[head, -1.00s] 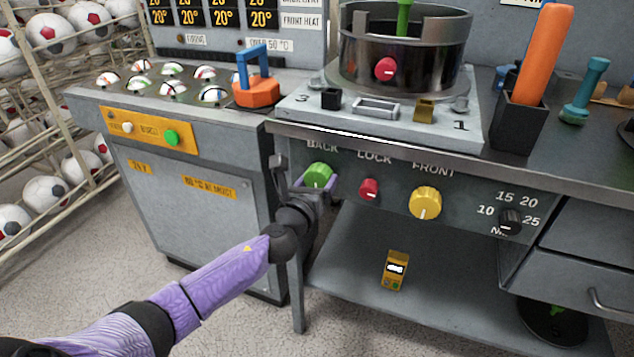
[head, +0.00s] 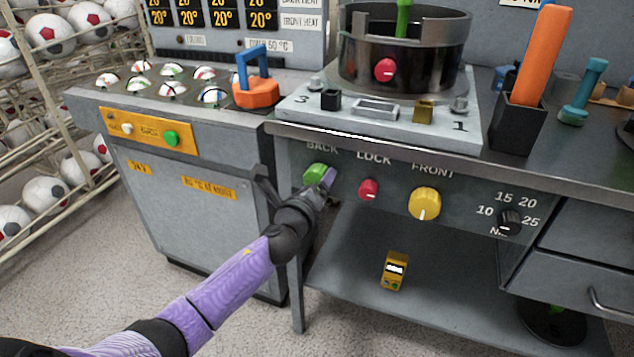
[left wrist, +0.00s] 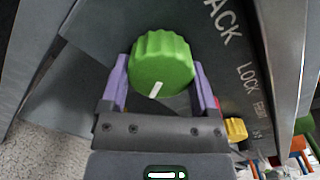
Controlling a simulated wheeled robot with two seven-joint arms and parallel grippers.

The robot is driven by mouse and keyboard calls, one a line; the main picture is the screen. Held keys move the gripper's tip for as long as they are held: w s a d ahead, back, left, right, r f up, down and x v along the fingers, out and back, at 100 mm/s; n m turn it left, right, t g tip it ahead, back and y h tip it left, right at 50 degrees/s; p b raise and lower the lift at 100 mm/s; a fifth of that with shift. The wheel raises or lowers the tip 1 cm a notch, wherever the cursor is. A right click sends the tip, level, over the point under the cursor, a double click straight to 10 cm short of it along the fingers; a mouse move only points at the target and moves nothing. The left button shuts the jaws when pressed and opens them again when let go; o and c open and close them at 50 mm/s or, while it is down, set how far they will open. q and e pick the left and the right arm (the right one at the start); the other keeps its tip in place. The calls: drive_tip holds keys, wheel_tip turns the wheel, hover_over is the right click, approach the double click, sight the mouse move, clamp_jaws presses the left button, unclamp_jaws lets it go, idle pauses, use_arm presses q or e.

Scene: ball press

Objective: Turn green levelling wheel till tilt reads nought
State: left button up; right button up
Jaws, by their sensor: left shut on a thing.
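The green wheel (head: 314,173) sits under the word BACK on the bench's front panel. In the left wrist view the green wheel (left wrist: 162,62) is large, with ribbed sides and a white mark near its lower edge. My left gripper (head: 322,178) is shut on it, with a purple finger on each side of the wheel in the left wrist view (left wrist: 162,85). In the head view the gripper hides part of the wheel. A small yellow device with a lit display (head: 394,270) stands on the lower shelf; its reading is too small to tell. My right gripper is not in view.
The red LOCK knob (head: 369,189) and yellow FRONT knob (head: 424,203) sit to the right of the wheel. A numbered dial (head: 510,222) is farther right. The grey plate (head: 390,122) with the black ring lies above the panel. Drawers stand at the right.

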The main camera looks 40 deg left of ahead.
use_arm(q)
drive_tip(key=n, duration=0.4)
drive_tip(key=shift+d+n, duration=0.1)
drive_tip(key=shift+n, duration=0.2)
drive_tip(key=n+p, duration=0.1)
drive_tip(key=n, duration=0.3)
drive_tip(key=shift+r+n, duration=0.15)
drive_tip(key=shift+n, duration=0.15)
drive_tip(key=n+p, duration=0.2)
drive_tip(key=n, duration=0.3)
drive_tip(key=shift+r, duration=0.1)
drive_tip(key=shift+n+p, duration=0.6)
drive_tip(key=shift+n, duration=1.5)
drive_tip(key=o, duration=1.1)
drive_tip(key=shift+s, duration=0.1)
